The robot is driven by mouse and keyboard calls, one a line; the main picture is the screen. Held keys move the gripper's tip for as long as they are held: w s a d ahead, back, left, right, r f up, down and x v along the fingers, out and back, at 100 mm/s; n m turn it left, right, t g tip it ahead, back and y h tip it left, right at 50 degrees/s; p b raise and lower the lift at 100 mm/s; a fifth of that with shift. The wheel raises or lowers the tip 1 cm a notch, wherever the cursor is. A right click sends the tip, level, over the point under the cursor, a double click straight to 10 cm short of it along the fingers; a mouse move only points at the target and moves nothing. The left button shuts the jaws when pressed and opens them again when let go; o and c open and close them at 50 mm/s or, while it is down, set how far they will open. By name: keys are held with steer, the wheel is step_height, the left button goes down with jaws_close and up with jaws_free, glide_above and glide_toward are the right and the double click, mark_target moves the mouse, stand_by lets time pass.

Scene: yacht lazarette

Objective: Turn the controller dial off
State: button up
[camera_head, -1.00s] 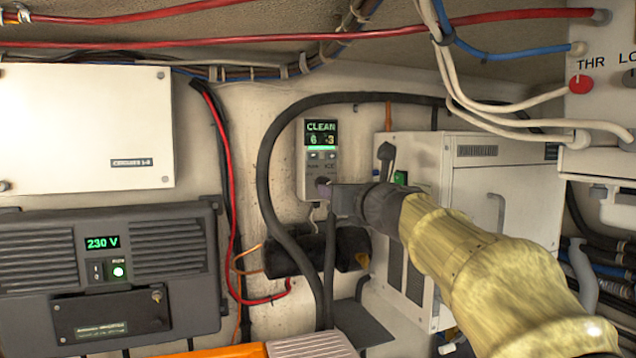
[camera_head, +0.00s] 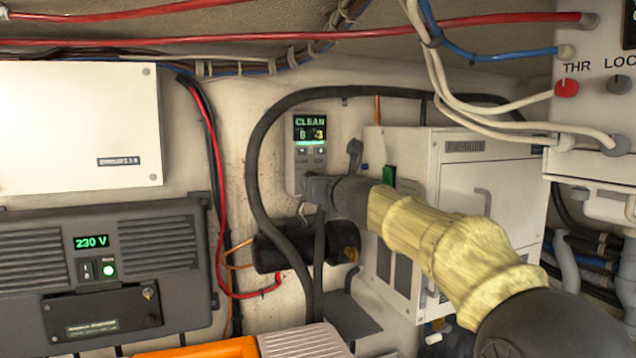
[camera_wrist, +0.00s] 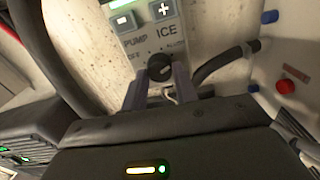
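The controller (camera_head: 303,158) is a small grey panel on the back wall with a lit display reading CLEAN. Its black round dial (camera_wrist: 160,68) shows in the wrist view, below the words PUMP and ICE, with small lettering like OFF to its left. I cannot tell clearly where the dial points. My gripper (camera_wrist: 160,78) is at the dial, one finger on each side of it. The fingers stand apart, with a slight gap seeming to show beside the dial. In the head view my gripper (camera_head: 318,188) covers the dial.
A black hose (camera_head: 262,150) loops around the controller. A dark cylinder (camera_head: 285,250) lies below.

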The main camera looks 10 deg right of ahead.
steer(key=c, duration=0.4)
steer(key=shift+n, duration=0.5)
steer(key=shift+n+b, duration=5.05)
steer(key=shift+n, duration=7.95)
